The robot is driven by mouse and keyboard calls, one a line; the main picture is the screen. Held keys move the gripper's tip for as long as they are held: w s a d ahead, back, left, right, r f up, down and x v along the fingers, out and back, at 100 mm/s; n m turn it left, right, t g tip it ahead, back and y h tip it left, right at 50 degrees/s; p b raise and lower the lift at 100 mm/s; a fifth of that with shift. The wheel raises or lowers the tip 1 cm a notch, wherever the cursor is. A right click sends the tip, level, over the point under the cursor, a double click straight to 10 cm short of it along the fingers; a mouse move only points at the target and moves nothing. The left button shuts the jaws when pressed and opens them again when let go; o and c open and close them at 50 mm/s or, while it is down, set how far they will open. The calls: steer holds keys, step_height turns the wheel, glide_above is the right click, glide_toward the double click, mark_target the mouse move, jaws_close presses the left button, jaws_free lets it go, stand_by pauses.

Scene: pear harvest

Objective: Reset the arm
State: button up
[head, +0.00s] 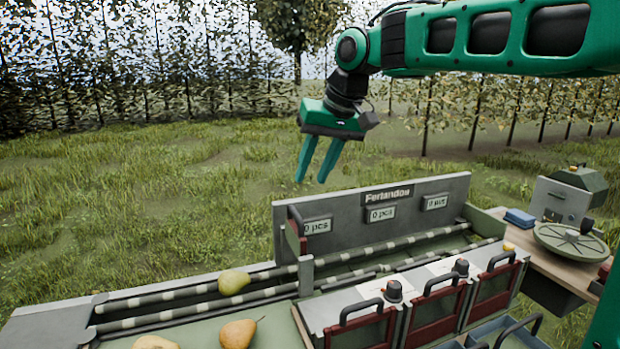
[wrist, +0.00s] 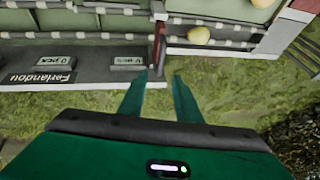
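My gripper (head: 313,179) hangs from my green arm, over the grass behind the sorting machine in the head view. Its two green fingers point down and stand apart with nothing between them. In the wrist view the gripper (wrist: 160,80) is also open and empty, with grass between and below the fingers. The grey sorting machine (head: 375,212) lies below and in front of it, apart from the fingers.
A pear (head: 234,282) lies on the machine's rollers; two more pears (head: 238,333) (head: 156,343) lie in the near tray. Several red-fronted bins (head: 435,318) line the front. A round scale (head: 571,243) and a blue block (head: 520,218) stand at right. Grass lies open at left.

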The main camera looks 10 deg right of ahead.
steer(key=s+d+f+m+g+h, duration=0.1)
steer(key=s+d+f+m, duration=0.1)
steer(key=s+d+f, duration=0.4)
steer(key=s+d+f+m+h, duration=0.15)
steer(key=s+d, duration=0.25)
steer(key=d, duration=0.4)
steer(key=s+d+f+m+g, duration=0.1)
steer(key=s+d+f, duration=0.3)
steer(key=s+d, duration=0.15)
steer(key=s+d+f+m+g, duration=0.1)
steer(key=s+d+f, duration=0.2)
steer(key=s, duration=0.6)
steer(key=s+d+f+m+g, duration=0.1)
steer(key=s+d+f, duration=0.3)
steer(key=s+f, duration=0.4)
steer(key=shift+s+d+m, duration=0.25)
steer(key=shift+s+m, duration=0.35)
steer(key=shift+m, duration=0.05)
steer(key=shift+w+f, duration=0.2)
steer(key=shift+w, duration=0.45)
